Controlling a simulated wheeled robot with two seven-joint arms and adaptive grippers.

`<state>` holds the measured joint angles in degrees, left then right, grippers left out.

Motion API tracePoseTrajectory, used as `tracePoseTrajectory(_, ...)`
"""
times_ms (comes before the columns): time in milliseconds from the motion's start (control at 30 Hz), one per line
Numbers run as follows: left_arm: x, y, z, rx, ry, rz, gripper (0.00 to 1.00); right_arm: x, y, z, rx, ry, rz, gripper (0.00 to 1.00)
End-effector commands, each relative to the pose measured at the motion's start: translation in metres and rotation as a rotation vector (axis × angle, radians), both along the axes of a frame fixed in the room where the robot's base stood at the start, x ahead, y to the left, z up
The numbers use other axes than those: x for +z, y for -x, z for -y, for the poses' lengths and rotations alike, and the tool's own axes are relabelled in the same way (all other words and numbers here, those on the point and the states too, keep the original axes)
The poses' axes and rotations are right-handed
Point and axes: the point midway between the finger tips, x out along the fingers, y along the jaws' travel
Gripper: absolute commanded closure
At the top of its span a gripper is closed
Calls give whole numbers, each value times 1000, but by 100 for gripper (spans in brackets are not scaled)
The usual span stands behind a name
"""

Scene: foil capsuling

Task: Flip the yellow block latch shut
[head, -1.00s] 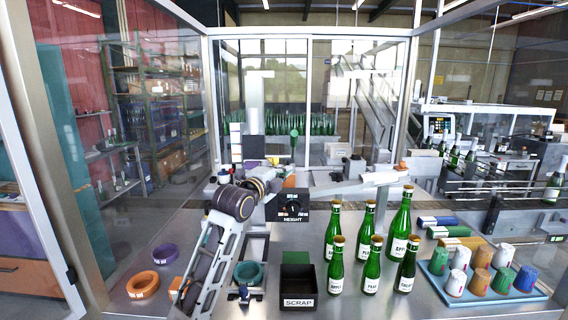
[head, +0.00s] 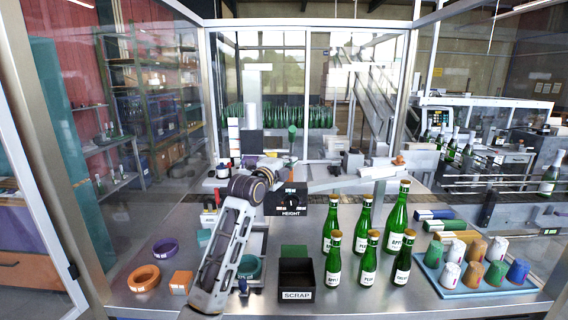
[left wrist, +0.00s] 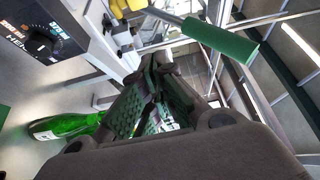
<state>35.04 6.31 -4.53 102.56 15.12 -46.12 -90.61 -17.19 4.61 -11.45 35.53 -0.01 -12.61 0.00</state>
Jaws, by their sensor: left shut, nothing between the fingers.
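The latch shows in the left wrist view as a yellow block (left wrist: 127,6) at the top edge, with a grey bar running to a green handle (left wrist: 222,39). In the head view the green handle (head: 292,136) stands upright behind the black HEIGHT box (head: 291,201). My left gripper (left wrist: 156,66) is shut and empty, with its fingers below the bar and handle and apparently apart from them. In the head view this gripper (head: 282,162) is small and partly hidden near the HEIGHT box. The latch's exact angle is hard to tell. I cannot make out my right gripper.
Several green bottles (head: 362,243) stand right of the black SCRAP bin (head: 296,280). A blue tray (head: 455,287) of coloured capsules is at the right. Purple (head: 165,248) and orange (head: 143,279) rings lie at the left. Glass panels enclose the table.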

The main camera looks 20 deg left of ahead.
Motion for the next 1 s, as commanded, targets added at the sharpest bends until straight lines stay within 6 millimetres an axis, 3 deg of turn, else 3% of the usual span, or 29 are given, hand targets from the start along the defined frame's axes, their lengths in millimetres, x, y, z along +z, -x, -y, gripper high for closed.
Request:
tracePoseTrajectory(567, 2, -45, 9, 0, 1, -1, 100, 15, 0, -1, 0, -1, 0, 25)
tracePoseTrajectory(1000, 0, -40, -28, 0, 1, -1, 100, 29, 0, -1, -1, -1, 0, 25)
